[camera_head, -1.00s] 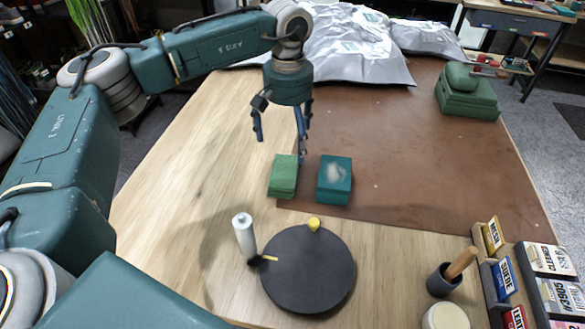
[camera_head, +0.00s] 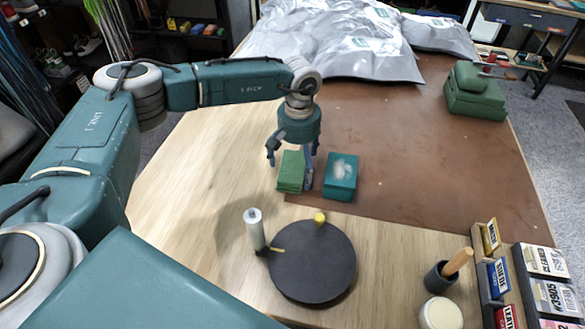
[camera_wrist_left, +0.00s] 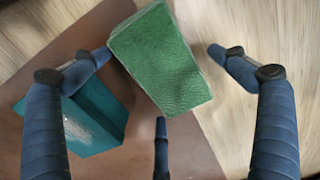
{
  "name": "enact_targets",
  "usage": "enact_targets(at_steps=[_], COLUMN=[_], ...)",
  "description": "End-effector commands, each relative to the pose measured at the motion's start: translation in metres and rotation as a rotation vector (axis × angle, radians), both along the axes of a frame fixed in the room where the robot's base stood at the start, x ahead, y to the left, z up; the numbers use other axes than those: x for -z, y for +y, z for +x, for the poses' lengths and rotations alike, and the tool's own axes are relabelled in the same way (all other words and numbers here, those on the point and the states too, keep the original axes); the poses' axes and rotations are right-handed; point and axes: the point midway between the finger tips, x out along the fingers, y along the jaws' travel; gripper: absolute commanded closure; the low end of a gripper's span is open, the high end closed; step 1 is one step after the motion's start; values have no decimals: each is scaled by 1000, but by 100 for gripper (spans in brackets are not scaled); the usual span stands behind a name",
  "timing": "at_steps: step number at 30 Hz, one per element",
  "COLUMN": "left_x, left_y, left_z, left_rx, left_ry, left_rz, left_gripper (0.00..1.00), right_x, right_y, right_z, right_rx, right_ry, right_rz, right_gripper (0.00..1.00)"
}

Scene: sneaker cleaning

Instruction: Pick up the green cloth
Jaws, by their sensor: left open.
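The green cloth (camera_head: 291,172) is a folded, textured light-green stack on the table, left of a teal box (camera_head: 341,177). In the left wrist view the green cloth (camera_wrist_left: 160,57) lies between the spread fingers, tilted in the picture. My left gripper (camera_head: 291,165) is lowered over the cloth with its fingers open around it. In the left wrist view the gripper (camera_wrist_left: 158,75) shows fingers on both sides and one at the bottom, with gaps at the right side. Whether the left finger touches the cloth or only overlaps it in view is unclear. My right gripper is not seen.
The teal box (camera_wrist_left: 88,112) stands close beside the cloth, near a finger. A round dark turntable (camera_head: 312,265), a white tube (camera_head: 254,228) and a brush holder (camera_head: 440,277) are nearer. Grey bags (camera_head: 345,45) and a green container (camera_head: 474,95) lie farther back. The wood at left is clear.

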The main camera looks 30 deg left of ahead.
Motion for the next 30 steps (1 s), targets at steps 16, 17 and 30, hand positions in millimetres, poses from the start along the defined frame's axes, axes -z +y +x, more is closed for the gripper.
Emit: enact_targets(at_steps=[16,17,30], left_x=[0,-1,-48], left_y=[0,0,-1], left_z=[0,0,2], left_rx=[0,0,1], left_ry=[0,1,-6], left_rz=[0,0,-1], left_gripper=[52,52,52], right_x=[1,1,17], right_y=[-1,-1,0], right_z=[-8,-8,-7], right_rx=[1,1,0], right_ry=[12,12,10], right_rz=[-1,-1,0], right_gripper=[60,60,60])
